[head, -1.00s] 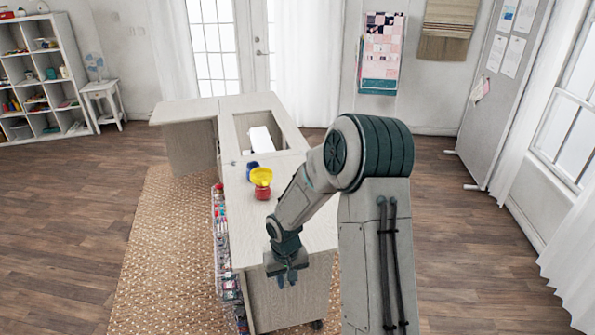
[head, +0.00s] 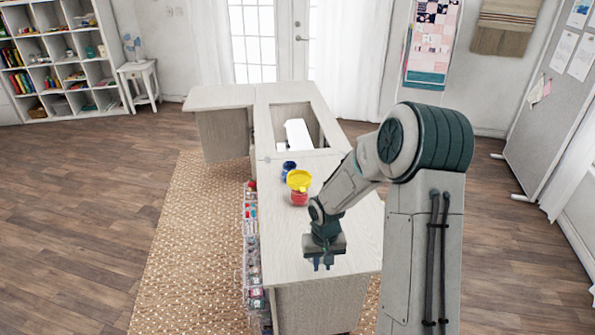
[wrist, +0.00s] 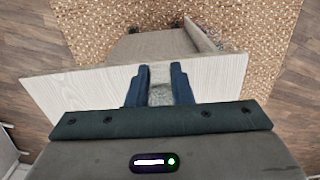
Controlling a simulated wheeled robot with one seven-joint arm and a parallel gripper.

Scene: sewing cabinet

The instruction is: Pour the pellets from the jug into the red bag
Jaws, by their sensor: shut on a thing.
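The red bag (head: 299,198) stands on the cabinet top, with a yellow funnel-like piece (head: 299,179) over its mouth. My gripper (head: 322,264) points down over the near end of the top, nearer than the bag and a little to its right. In the wrist view my gripper (wrist: 161,72) has its two dark fingers around a pale, clear-looking thing, which I take to be the jug (wrist: 160,95). Most of it is hidden by my gripper. I cannot make out any pellets.
A small blue object (head: 289,169) stands just behind the bag. Beyond it the cabinet (head: 222,97) has an opening with a white object (head: 298,136) in it. Clear bins (head: 252,250) line the left side. The near part of the top is clear.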

